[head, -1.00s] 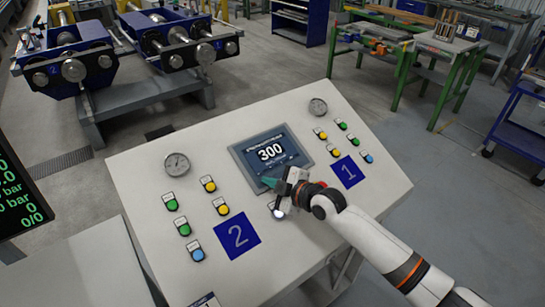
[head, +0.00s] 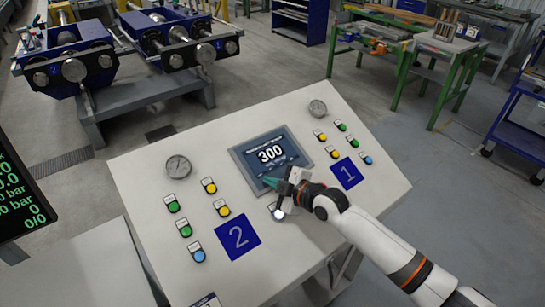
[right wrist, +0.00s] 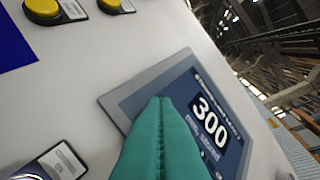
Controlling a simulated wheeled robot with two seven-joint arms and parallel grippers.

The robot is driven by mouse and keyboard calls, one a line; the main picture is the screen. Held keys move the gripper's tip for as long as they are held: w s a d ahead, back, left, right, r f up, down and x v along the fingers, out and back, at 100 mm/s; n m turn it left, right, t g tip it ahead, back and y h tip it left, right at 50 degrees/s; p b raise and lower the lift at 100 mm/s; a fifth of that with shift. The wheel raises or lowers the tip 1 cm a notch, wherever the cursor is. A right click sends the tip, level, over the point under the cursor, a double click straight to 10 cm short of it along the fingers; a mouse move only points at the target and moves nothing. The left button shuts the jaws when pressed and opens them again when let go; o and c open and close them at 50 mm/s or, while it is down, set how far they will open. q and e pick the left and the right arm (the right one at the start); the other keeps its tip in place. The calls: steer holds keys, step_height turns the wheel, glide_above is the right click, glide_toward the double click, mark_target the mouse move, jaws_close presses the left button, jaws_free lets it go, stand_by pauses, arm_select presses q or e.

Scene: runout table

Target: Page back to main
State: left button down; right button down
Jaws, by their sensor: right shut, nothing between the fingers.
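The small display screen (head: 270,155) is set in the middle of the light sloped control panel (head: 140,170) and reads 300 in large white digits. In the right wrist view the fingertips (right wrist: 160,100) overlap the screen's near side, left of the digits. I cannot tell whether they touch the glass. My left gripper is not in view.
Several green, yellow and blue buttons sit beside blue plates marked 2 (head: 238,236) and 1 (head: 347,173). Two round gauges (head: 178,166) are on the panel. A dark monitor (head: 18,200) with green readings stands at the left. Blue roller machines (head: 70,65) stand behind.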

steer(key=shift+r, duration=0.1)
steer(key=r+p, duration=0.1)
steer(key=p, duration=0.1)
steer(key=s+d+r+p, duration=0.1)
steer(key=r, duration=0.1)
steer(key=s+r+p, duration=0.1)
steer(key=r+p, duration=0.1)
steer(key=shift+d+r+p, duration=0.1)
steer(key=shift+d+p, duration=0.15)
steer(key=shift+p, duration=0.05)
stand_by(2.6)
